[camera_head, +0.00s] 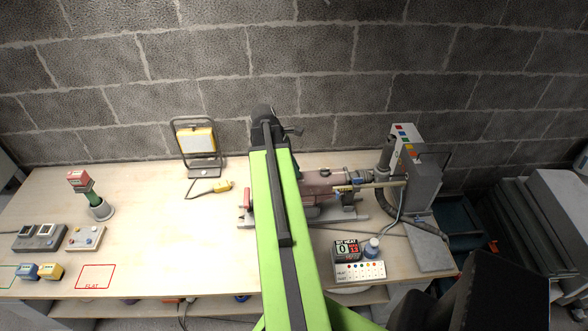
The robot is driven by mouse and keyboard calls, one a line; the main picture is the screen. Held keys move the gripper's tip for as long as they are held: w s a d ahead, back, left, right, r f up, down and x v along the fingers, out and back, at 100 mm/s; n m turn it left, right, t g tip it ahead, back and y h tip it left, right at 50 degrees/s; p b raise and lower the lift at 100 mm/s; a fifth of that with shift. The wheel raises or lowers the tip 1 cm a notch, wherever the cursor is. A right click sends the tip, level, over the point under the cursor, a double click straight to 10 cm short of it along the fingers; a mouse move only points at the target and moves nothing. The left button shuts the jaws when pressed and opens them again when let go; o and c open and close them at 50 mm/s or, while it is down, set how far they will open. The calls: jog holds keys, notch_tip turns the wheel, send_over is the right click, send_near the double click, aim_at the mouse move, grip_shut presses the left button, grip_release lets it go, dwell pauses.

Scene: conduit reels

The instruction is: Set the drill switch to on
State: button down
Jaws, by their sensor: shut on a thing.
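A machine with a brownish-pink body (322,181) lies on a grey base (352,212) at the right of the table and looks like the drill. My green and black arm crosses in front of its left part. A red part (247,197) shows just left of the arm, beside that base. I cannot make out the drill switch or its position. The far end of my arm is a black joint above the table's back edge. My gripper's fingers do not show; they are hidden behind the arm, so I cannot see what they touch.
A grey post with coloured buttons (405,142) and a hose stands at the right. A work lamp (199,142) stands at the back. The table's (160,220) left middle is mostly clear.

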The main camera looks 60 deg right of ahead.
dwell(0.6)
jog(key=shift+w+a, duration=0.65)
jog(key=shift+w, duration=0.15)
jog(key=c, duration=1.3)
grip_release()
jog(key=p+v, duration=1.6)
jog(key=v, duration=0.1)
jog(key=shift+r, duration=0.2)
